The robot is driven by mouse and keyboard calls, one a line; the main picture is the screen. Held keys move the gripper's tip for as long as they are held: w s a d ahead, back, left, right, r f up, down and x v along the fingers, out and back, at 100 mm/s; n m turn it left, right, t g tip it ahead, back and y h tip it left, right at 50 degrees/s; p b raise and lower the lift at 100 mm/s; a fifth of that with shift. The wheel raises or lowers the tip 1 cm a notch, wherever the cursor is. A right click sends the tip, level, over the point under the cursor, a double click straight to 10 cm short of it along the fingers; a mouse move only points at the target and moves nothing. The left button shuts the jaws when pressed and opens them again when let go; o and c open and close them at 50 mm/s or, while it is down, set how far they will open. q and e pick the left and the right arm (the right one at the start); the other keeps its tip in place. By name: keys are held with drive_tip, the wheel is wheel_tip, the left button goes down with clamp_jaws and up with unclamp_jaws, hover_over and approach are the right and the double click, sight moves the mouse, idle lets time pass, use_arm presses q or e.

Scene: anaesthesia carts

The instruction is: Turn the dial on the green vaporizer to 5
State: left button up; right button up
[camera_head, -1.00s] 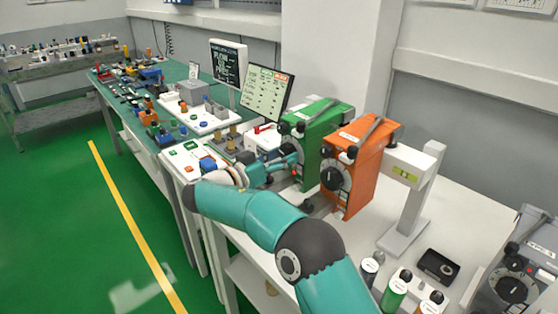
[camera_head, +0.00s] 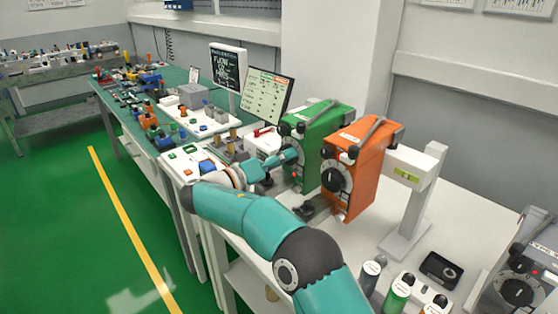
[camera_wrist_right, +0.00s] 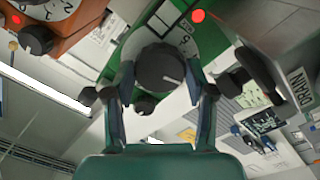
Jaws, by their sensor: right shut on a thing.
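The green vaporizer (camera_head: 318,141) stands on the white bench, with its dial facing my right arm. My right gripper (camera_head: 288,157) reaches the front of it from the left. In the right wrist view, the black dial knob (camera_wrist_right: 160,66) of the green vaporizer (camera_wrist_right: 207,32) sits between the two fingers of my right gripper (camera_wrist_right: 160,76), which is shut on it. A white pointer line on the knob points to the lower right in that view. The dial's scale is partly covered, and I cannot tell the set value. My left gripper is out of view.
An orange vaporizer (camera_head: 355,160) stands close to the right of the green one. A tilted screen (camera_head: 265,95) is behind. A white stand (camera_head: 412,222) and small bottles (camera_head: 398,290) are farther right. Green floor lies left of the bench.

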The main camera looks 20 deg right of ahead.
drive_tip(key=shift+d+r, duration=0.15)
drive_tip(key=o, duration=1.2)
drive_tip(key=shift+c, duration=0.2)
drive_tip(key=shift+s+a, duration=0.1)
drive_tip(key=shift+a, duration=0.55)
drive_tip(key=v, duration=0.7)
drive_tip(key=shift+d, duration=0.1)
